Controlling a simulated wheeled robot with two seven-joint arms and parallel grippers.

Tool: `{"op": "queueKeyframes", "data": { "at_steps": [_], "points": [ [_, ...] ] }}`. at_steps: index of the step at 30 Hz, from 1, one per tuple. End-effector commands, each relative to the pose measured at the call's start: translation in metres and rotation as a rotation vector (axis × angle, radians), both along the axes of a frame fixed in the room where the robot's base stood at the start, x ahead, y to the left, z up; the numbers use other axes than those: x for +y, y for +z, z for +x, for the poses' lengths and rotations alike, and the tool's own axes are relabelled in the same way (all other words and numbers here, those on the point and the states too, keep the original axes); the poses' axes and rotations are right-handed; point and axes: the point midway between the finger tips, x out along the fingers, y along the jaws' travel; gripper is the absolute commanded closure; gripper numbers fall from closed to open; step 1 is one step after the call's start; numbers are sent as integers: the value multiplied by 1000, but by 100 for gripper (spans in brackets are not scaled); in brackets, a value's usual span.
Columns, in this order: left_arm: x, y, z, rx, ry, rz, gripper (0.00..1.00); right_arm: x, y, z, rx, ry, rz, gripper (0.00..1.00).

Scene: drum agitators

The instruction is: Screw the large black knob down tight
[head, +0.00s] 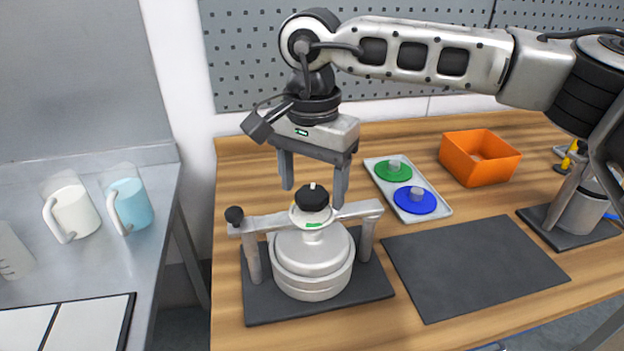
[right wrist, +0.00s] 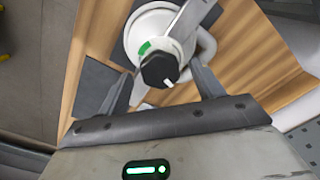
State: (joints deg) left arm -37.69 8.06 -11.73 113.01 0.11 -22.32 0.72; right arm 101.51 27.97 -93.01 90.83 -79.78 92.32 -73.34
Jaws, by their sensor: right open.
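The large black knob (head: 312,198) sits on a white collar with a green mark, at the middle of a metal crossbar (head: 358,210) over a round silver pot (head: 312,270). A white mark shows on the knob's top. My right gripper (head: 314,196) is open and points down over the knob, its fingers on either side. In the right wrist view, the knob (right wrist: 158,70) lies between the open fingertips of the gripper (right wrist: 161,70); I cannot tell whether they touch it. My left gripper is not in view.
A tray (head: 443,211) with green and blue discs and an orange bin (head: 480,158) stand behind to the right. A dark mat (head: 475,265) lies clear at right. Jugs stand on the left bench.

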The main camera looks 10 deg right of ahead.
Motion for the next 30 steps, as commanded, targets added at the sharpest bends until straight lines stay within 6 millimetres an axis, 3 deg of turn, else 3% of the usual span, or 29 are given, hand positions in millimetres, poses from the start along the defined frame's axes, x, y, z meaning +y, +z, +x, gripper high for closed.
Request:
{"op": "queueKeyframes", "data": {
  "at_steps": [11, 16, 30],
  "points": [
    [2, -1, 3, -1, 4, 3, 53, 0, -6, 0, -1, 0, 1, 33],
    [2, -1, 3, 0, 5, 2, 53, 0, -6, 0, -1, 0, 1, 78],
    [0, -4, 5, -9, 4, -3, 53, 0, -8, 0, -1, -83, 1, 78]
  ]
}}
